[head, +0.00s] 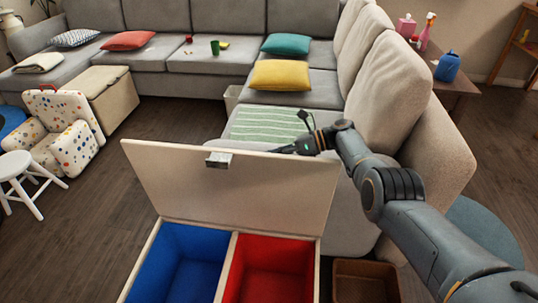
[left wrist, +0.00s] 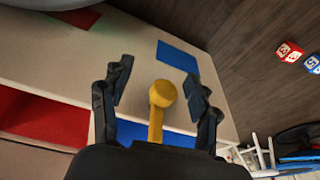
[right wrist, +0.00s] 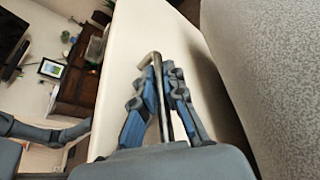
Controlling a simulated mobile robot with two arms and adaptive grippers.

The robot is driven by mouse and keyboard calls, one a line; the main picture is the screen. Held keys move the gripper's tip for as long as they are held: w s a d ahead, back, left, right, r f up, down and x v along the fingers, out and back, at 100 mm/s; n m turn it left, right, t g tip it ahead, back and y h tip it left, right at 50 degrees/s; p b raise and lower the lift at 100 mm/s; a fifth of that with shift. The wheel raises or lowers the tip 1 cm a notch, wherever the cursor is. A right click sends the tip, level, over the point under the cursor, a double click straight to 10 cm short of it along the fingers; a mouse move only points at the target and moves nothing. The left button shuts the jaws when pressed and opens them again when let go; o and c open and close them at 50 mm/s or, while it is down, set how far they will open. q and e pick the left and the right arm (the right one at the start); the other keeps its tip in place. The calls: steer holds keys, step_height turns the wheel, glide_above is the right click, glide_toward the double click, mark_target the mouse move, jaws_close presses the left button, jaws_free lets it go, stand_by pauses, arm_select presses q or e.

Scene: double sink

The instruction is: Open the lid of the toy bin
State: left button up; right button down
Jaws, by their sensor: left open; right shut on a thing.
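The toy bin (head: 230,270) stands low at the centre of the head view, with blue and red compartments showing. Its cream lid (head: 240,190) is raised, tilted steeply up, with a metal clasp (head: 217,159) near its top edge. My right gripper (head: 292,149) is at the lid's top edge, partly hidden behind it. In the right wrist view this gripper (right wrist: 162,85) is shut on a thin bent metal rod (right wrist: 157,62) beside the cream panel.
A grey sofa (head: 380,90) stands behind and right of the bin. A brown basket (head: 365,283) is on the floor beside the bin. A white stool (head: 17,165) and a spotted chair (head: 75,145) stand left. Floor between them and the bin is clear.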

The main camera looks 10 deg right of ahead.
steer(key=shift+s+f, duration=0.1)
steer(key=c, duration=1.7)
jaws_free()
steer(key=shift+d, duration=0.1)
steer(key=v, duration=0.7)
steer(key=shift+d, duration=0.1)
steer(key=shift+r, duration=0.2)
